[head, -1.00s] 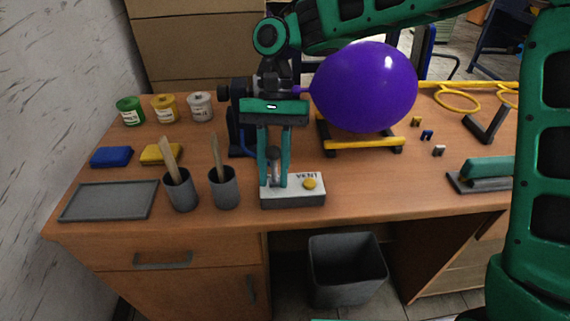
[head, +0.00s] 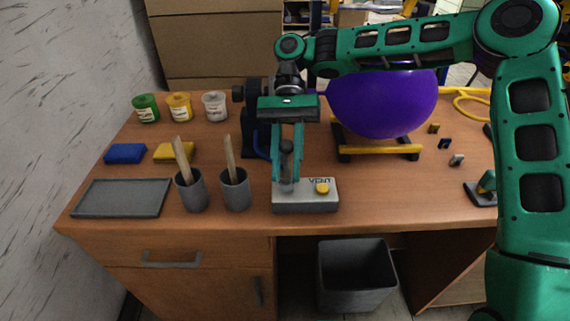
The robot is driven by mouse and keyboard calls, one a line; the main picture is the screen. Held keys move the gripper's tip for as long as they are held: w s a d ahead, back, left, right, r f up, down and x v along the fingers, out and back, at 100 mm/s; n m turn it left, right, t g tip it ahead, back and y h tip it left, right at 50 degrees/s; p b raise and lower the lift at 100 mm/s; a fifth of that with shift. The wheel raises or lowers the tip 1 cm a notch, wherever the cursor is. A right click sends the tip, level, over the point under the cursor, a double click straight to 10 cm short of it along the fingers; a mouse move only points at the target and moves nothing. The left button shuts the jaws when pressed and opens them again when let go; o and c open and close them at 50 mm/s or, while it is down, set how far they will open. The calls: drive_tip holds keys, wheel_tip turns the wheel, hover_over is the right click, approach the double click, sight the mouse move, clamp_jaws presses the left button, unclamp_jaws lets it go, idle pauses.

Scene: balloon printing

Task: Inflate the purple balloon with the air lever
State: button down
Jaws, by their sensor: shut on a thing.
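The purple balloon (head: 383,104) is large and swollen, and sits above a yellow and black cradle (head: 380,149). Its neck end points left, toward the dark stand behind my wrist. My arm passes in front of its upper part. My gripper (head: 287,182) points down with its fingers shut on the grey air lever (head: 287,160). The lever rises from the left part of the light grey control box (head: 305,206). The box also carries a yellow button by the word VENT (head: 322,188). My wrist hides part of the dark stand (head: 252,130).
Two grey cups (head: 235,195) with wooden sticks stand just left of the box. A grey tray (head: 122,198), blue and yellow pads and several paint jars (head: 214,106) are further left. Small blocks (head: 445,143) lie to the right. A bin (head: 356,275) stands below the desk.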

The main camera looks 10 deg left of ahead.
idle(0.5)
drive_tip(key=c, duration=1.5)
unclamp_jaws()
drive_tip(key=shift+o, duration=0.2)
drive_tip(key=v, duration=1.1)
drive_tip(key=shift+f, duration=0.2)
drive_tip(key=shift+w, duration=0.15)
